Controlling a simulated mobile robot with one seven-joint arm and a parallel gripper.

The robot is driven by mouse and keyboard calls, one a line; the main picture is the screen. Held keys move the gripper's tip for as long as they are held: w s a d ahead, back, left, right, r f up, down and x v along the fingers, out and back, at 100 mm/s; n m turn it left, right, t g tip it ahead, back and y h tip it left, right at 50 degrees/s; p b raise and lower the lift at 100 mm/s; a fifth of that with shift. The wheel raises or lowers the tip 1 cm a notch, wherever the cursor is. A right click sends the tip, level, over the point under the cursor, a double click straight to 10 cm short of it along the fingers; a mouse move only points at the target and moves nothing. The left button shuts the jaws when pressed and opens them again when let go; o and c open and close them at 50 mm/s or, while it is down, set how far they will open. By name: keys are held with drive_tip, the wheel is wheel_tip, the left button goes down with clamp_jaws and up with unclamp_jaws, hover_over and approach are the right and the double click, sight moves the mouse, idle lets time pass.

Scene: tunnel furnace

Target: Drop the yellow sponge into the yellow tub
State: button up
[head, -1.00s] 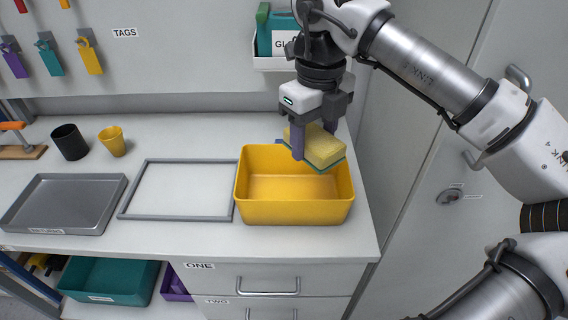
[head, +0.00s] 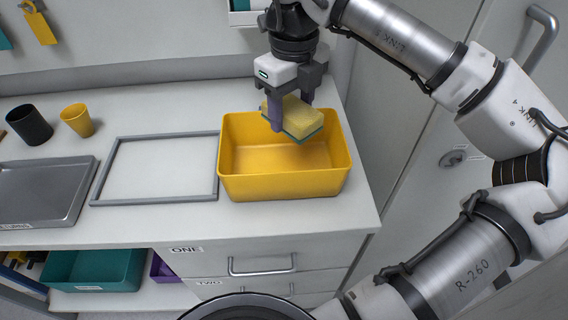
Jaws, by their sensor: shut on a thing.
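The yellow sponge (head: 297,117) has a teal-green underside. My gripper (head: 291,116) points down and is shut on it, with one purple-grey finger on its left side and the other partly hidden behind it. The yellow tub (head: 285,187) is an open rectangular box near the right end of the counter. The sponge hangs over the tub's opening, toward its back, tilted a little. Whether its lower edge is below the tub's rim is hard to tell.
A grey rectangular frame (head: 155,201) lies left of the tub, and a grey tray (head: 45,190) beyond it. A black cup (head: 30,126) and a yellow cup (head: 77,121) stand behind. A tall cabinet (head: 440,130) stands at the right.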

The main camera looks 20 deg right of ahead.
drive_tip(key=shift+f, duration=0.2)
drive_tip(key=o, duration=1)
drive_tip(key=shift+o, duration=0.2)
drive_tip(key=shift+r, duration=0.1)
wheel_tip(320, 180, up, 14)
drive_tip(key=p, duration=0.9)
drive_tip(key=shift+f, duration=0.2)
drive_tip(key=shift+s+f, duration=0.1)
